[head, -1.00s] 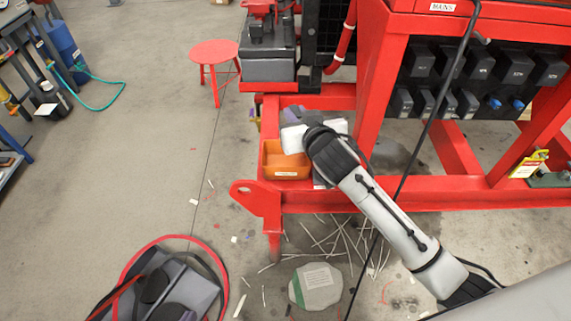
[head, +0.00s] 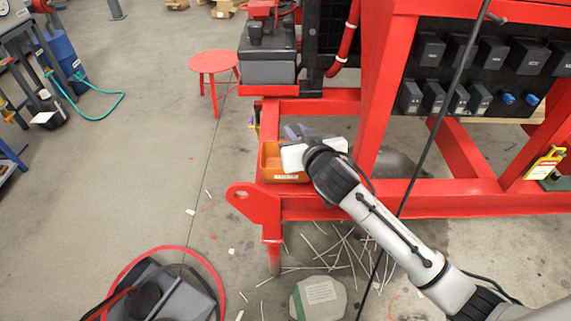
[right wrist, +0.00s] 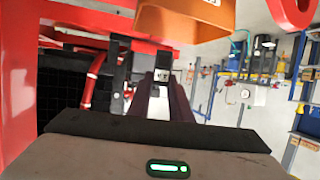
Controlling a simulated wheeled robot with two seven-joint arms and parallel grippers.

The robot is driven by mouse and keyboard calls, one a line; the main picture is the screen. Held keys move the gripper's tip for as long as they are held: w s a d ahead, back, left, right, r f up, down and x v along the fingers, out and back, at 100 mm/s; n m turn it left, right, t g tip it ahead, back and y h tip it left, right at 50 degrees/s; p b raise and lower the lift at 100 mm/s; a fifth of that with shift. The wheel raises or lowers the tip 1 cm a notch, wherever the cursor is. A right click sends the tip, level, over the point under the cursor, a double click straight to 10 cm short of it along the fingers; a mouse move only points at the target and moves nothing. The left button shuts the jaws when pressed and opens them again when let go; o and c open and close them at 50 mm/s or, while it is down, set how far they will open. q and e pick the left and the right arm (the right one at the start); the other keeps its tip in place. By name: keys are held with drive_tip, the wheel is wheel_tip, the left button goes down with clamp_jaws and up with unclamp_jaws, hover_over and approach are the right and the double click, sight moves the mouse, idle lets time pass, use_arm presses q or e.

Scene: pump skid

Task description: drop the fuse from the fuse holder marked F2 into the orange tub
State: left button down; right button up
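The orange tub (head: 272,165) sits on the red skid frame, near its left end, and its front label shows. My right gripper (head: 297,132) is just above and behind the tub's right part, its white palm covering some of it. In the right wrist view the tub (right wrist: 185,22) is at the top, and the two dark fingers (right wrist: 162,92) are close together. A small dark piece with a white label, which looks like the fuse (right wrist: 162,75), sits between the fingertips. Its marking is too small to read. The F2 holder cannot be made out. My left gripper is out of view.
Black labelled blocks (head: 430,48) line the skid's panel at the right. A hanging black cable (head: 440,125) passes near my right forearm. A red stool (head: 214,62) stands left of the skid. Floor in front holds white strips and a grey-green slab (head: 318,298).

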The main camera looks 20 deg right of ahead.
drive_tip(key=o, duration=0.5)
use_arm(q)
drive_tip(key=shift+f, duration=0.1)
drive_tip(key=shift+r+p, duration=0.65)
drive_tip(key=shift+p, duration=0.25)
use_arm(e)
drive_tip(key=v, duration=1)
drive_tip(key=shift+s+r, duration=0.1)
drive_tip(key=shift+s, duration=0.05)
use_arm(q)
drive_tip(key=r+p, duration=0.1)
drive_tip(key=p, duration=0.1)
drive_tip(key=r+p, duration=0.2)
drive_tip(key=p, duration=0.1)
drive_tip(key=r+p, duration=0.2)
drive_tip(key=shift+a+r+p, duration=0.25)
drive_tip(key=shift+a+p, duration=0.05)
drive_tip(key=shift+p, duration=0.05)
use_arm(e)
drive_tip(key=s+a+f+g+y, duration=0.1)
drive_tip(key=s+f, duration=0.5)
drive_tip(key=s, duration=0.1)
drive_tip(key=s+a+f+n+g+y, duration=0.1)
drive_tip(key=s+f+g, duration=0.1)
drive_tip(key=s+f, duration=0.4)
drive_tip(key=s+a+f+n+g, duration=0.1)
drive_tip(key=s+f, duration=0.4)
drive_tip(key=s, duration=0.5)
drive_tip(key=shift+f+g+y, duration=0.4)
drive_tip(key=shift+g, duration=0.3)
